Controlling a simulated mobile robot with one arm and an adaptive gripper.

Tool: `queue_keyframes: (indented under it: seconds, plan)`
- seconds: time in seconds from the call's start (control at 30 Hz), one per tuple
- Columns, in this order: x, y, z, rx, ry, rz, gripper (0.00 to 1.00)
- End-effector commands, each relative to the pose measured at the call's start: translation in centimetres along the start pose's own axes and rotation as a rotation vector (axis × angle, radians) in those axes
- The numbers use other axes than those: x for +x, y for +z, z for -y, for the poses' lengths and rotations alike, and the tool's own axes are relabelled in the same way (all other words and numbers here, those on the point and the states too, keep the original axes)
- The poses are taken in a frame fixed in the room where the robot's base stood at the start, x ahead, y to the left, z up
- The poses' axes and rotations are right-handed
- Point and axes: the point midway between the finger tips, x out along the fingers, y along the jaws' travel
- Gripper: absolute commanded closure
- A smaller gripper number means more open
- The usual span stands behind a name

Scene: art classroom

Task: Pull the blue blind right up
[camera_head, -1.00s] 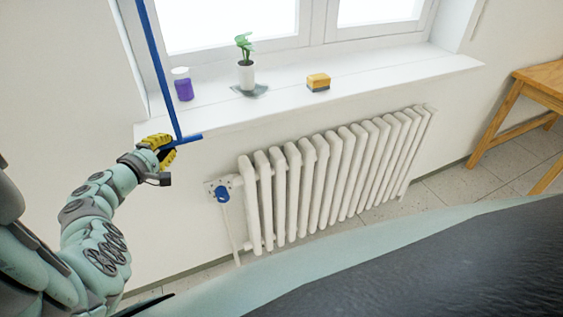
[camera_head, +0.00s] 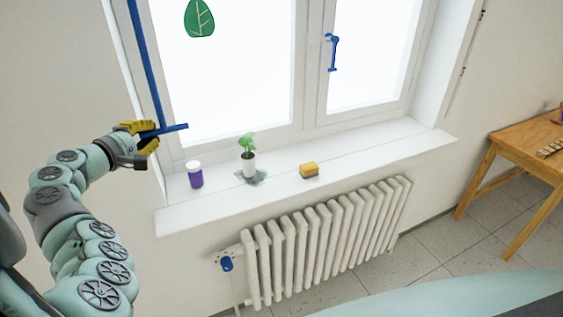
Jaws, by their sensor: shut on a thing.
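A long straight blue strip (camera_head: 146,60) runs down from the top edge of the view along the left side of the window. It ends in a short blue crossbar (camera_head: 170,129). My gripper (camera_head: 147,136), with yellow fingers, is shut on the crossbar near its left part, and the right end sticks out free. The fingers hide part of the bar. The gripper is above the level of the sill, in front of the window's left side. No blind cloth is in view, and the top of the strip is out of frame.
The white sill (camera_head: 330,158) holds a purple jar (camera_head: 195,175), a potted plant (camera_head: 248,160) and a yellow sponge (camera_head: 309,170). A white radiator (camera_head: 325,235) is below. A blue window handle (camera_head: 332,52) and green leaf (camera_head: 199,18) show above. A wooden table (camera_head: 520,145) stands right.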

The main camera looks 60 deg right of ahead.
Motion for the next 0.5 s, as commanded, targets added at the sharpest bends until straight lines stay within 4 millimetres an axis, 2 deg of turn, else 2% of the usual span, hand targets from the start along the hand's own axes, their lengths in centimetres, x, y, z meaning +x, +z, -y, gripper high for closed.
queue_keyframes:
  seconds: [0.03, 0.3, 0.5]
  plan:
    - [-0.4, 0.5, -3.5, 0.007, 0.014, -0.001, 1.0]
    - [-1.7, 1.9, -12.8, 0.01, 0.013, 0.001, 1.0]
    - [-2.5, 2.7, -18.8, 0.008, 0.012, 0.0, 1.0]
